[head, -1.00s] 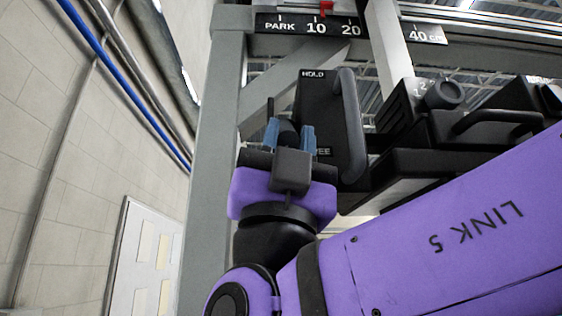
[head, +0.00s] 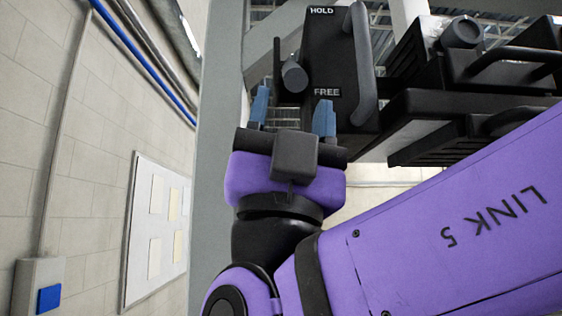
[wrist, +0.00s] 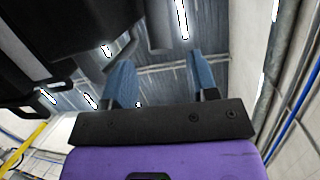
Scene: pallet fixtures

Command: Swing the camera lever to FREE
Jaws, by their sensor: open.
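The black camera housing (head: 334,40) has a HOLD label (head: 321,11) at its top and a FREE label (head: 327,91) lower down. The lever's dark round grip (head: 294,76) sticks out towards me at the housing's left side, a little above the height of FREE and well below HOLD. A thin dark upright bar (head: 277,55) stands just left of it. My gripper (head: 293,112) is open and empty below the grip, its two blue fingers spread wide and apart from it. The fingers also show in the wrist view (wrist: 160,80).
A curved black handle (head: 362,65) runs down the housing's right side. More black equipment with a knob (head: 461,32) and handles stands to the right. A grey post (head: 218,130) rises at left. The wall beyond holds a white board (head: 158,230).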

